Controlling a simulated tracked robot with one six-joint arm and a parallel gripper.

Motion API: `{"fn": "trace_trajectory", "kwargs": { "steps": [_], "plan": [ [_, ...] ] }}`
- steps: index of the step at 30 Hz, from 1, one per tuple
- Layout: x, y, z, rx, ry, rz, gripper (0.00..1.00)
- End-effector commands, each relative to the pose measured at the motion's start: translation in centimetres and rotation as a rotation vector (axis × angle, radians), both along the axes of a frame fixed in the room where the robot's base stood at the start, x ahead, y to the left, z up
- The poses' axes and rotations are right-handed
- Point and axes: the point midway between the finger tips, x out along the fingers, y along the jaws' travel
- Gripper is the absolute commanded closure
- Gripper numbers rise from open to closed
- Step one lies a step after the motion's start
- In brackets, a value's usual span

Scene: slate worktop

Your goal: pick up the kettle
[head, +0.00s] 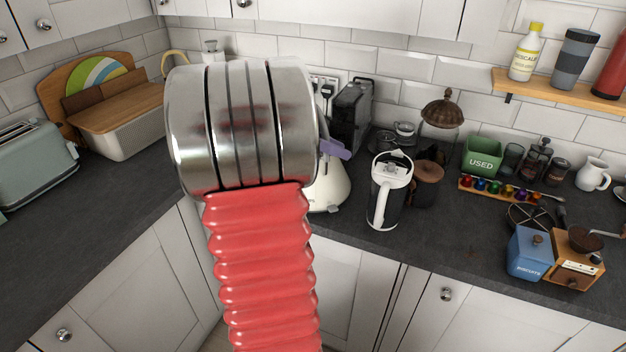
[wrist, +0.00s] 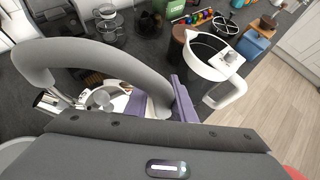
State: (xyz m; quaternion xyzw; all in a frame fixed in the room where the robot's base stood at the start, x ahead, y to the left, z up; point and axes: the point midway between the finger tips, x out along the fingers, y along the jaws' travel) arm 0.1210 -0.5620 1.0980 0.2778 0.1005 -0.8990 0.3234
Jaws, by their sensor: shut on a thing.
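The kettle is a cream-white vessel (head: 329,188), partly hidden behind my arm in the head view, low near the worktop's front edge. In the wrist view its thick grey handle (wrist: 85,50) arches over a pale lid with a round knob. My gripper's purple fingers (wrist: 157,103) are shut on the handle's right end. In the head view only one purple finger of my gripper (head: 335,149) shows beside my metal wrist. I cannot tell whether the kettle's base touches the worktop.
A white-and-black jug (head: 390,190) stands close to the kettle's right. A black appliance (head: 351,115) is behind it. A green tin (head: 481,157), pods (head: 500,191), a blue biscuit tin (head: 530,253) and a wooden grinder (head: 574,258) are further right. Clear worktop (head: 450,237) lies between.

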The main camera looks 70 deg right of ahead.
Motion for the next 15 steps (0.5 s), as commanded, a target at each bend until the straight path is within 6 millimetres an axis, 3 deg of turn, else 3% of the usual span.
{"fn": "trace_trajectory", "kwargs": {
  "steps": [5,15],
  "plan": [
    [0.1,-0.06,0.01,-0.002,-0.002,0.002,0.99],
    [0.15,-0.07,0.02,-0.002,-0.002,0.003,1.0]
  ]
}}
